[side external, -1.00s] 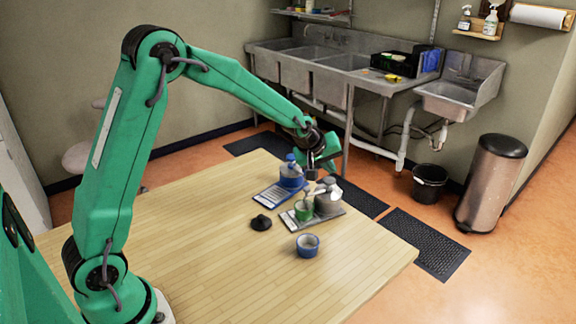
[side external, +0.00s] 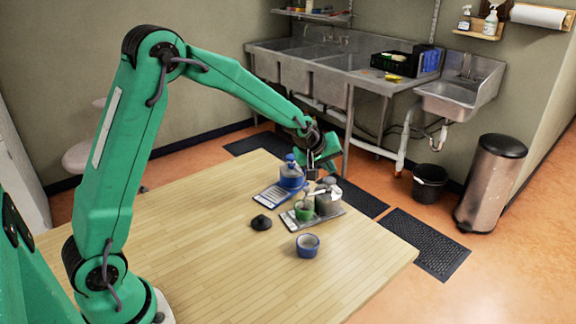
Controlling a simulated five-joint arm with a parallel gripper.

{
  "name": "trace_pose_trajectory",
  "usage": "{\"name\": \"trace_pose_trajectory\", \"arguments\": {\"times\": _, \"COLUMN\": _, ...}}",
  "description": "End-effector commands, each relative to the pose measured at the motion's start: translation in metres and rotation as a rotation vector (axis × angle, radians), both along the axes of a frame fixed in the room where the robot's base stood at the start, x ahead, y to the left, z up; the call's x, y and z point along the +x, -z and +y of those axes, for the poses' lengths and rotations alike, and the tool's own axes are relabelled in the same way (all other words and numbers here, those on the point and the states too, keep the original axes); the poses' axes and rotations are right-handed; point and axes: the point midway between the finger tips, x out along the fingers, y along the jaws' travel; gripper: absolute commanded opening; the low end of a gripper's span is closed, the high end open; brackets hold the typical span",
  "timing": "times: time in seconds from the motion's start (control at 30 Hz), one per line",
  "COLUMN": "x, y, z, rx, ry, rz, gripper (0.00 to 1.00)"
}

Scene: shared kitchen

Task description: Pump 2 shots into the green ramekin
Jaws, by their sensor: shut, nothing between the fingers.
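The green ramekin (side external: 303,211) stands on a grey tray (side external: 291,221) in the side external view. A grey pump bottle (side external: 327,204) stands close beside it on the right, with its spout toward the ramekin. A blue pump bottle (side external: 291,178) stands behind and to the left on a blue and white mat (side external: 270,196). My gripper (side external: 312,180) is shut and empty, just above the top of the grey bottle. Whether it touches the pump head is too small to tell. The inside of the ramekin is not clear.
A blue ramekin (side external: 307,246) stands in front of the tray. A small black knobbed lid (side external: 261,222) lies to the left. The front and left of the wooden table (side external: 215,260) are clear.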

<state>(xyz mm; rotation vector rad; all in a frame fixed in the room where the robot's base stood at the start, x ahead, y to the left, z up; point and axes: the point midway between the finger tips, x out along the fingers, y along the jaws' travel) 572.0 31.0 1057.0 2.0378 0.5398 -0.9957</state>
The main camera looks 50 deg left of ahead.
Motion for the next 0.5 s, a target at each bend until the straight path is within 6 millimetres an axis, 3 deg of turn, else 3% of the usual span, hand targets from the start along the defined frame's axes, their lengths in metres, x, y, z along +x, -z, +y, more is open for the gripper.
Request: {"name": "trace_pose_trajectory", "arguments": {"times": 0.5, "x": -0.0002, "y": 0.0082, "z": 0.0021, "rx": 0.002, "ry": -0.002, "rz": 0.0, "gripper": 0.0}}
